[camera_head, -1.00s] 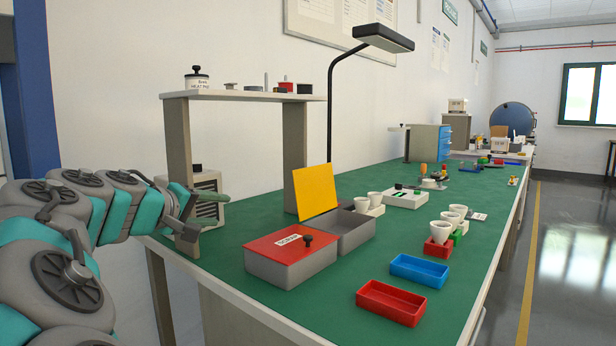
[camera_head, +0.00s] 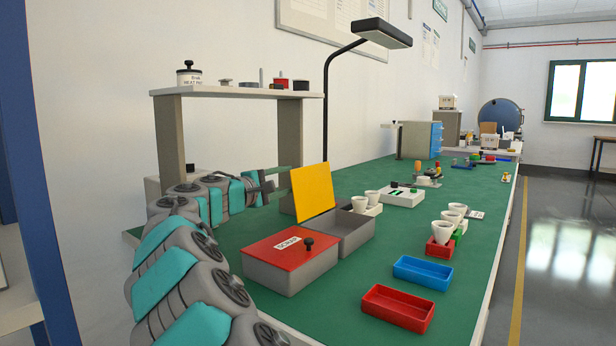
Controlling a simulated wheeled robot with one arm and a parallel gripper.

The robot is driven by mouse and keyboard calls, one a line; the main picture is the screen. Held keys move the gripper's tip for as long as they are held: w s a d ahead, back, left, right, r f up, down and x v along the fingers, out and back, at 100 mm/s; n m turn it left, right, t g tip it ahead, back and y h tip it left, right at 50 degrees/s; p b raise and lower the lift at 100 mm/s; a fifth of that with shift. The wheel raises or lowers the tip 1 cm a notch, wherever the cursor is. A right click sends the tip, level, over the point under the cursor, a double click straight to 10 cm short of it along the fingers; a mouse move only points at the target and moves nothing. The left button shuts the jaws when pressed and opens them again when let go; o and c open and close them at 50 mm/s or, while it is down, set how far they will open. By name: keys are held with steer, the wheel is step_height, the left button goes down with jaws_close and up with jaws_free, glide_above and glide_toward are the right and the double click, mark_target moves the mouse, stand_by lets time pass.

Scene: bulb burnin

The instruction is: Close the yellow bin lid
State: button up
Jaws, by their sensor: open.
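The yellow lid (camera_head: 313,191) stands raised, nearly upright, at the back left edge of an open grey bin (camera_head: 357,232) on the green bench. The bin's inside is partly visible and looks empty. My gripper (camera_head: 268,187) is at the left of the yellow lid, apart from it as far as I can tell, pointing right with its jaws open and empty. The jaws are small and partly blurred in this view. My arm reaches in from the lower left.
A grey bin with a shut red lid (camera_head: 289,248) and black knob stands in front of the yellow-lidded bin. A red tray (camera_head: 398,308) and a blue tray (camera_head: 422,272) lie to the right. A shelf (camera_head: 235,92) and a black lamp (camera_head: 381,33) rise behind.

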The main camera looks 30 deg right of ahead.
mark_target(300, 176)
steer(key=x, duration=0.6)
steer(key=shift+w+d+p, duration=0.15)
steer(key=shift+d+p, duration=0.05)
steer(key=shift+p, duration=0.15)
steer(key=shift+c, duration=0.3)
jaws_close()
stand_by(0.8)
